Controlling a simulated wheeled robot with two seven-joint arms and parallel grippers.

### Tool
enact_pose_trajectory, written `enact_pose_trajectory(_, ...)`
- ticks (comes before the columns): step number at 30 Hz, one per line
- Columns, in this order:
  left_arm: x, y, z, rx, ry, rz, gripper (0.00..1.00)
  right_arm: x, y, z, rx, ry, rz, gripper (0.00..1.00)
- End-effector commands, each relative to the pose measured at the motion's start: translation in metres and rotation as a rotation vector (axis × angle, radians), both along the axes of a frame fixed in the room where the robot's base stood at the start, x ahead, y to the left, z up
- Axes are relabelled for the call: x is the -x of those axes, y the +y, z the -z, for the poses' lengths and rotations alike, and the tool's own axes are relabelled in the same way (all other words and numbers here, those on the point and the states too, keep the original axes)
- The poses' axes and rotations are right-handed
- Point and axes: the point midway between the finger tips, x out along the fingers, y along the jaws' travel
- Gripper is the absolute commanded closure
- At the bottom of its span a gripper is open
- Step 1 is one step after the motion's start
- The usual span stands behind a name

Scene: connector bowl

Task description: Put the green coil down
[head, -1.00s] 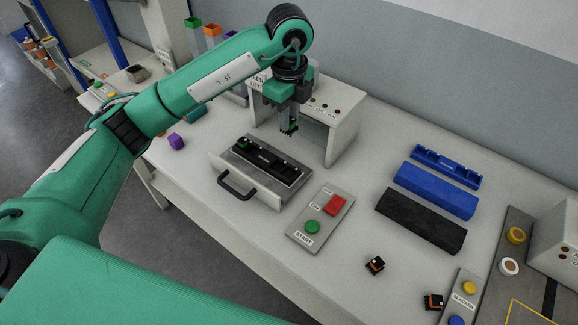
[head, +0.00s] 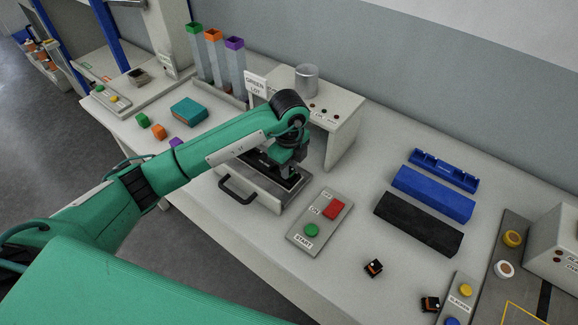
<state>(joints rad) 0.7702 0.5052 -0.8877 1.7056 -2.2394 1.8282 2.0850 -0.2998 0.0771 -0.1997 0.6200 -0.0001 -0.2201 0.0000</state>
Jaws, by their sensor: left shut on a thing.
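My left gripper (head: 287,169) is low over the right part of the black tray in the open drawer (head: 266,200). It is shut on the green coil, which the fingers and the tray's dark surface hide almost wholly, so I cannot tell whether it touches the tray. My forearm covers the tray's left part. My right gripper is not in view.
A grey box (head: 340,119) with a "GREEN LOT" sign (head: 256,86) stands behind the drawer. A button panel (head: 320,221) lies to the right. Blue (head: 432,194) and black (head: 418,223) blocks lie further right. Clear table lies between.

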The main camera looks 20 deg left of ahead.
Motion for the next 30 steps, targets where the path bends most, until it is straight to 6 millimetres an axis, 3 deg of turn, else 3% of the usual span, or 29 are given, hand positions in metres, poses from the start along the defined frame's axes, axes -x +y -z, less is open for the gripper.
enact_pose_trajectory(13,0.000,0.000,0.014,-0.001,-0.001,0.001,1.00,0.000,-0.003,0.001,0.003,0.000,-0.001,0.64)
enact_pose_trajectory(14,0.000,0.000,0.012,-0.001,-0.001,0.001,0.73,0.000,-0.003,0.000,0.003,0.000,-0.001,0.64)
enact_pose_trajectory(16,0.000,0.000,0.012,0.000,-0.001,0.001,0.60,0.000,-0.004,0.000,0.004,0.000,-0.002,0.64)
enact_pose_trajectory(25,0.000,0.000,0.011,0.000,-0.001,0.001,0.57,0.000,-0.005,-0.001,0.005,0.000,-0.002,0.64)
enact_pose_trajectory(30,-0.001,0.000,-0.001,0.002,-0.005,0.001,0.57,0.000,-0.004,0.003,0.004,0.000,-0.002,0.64)
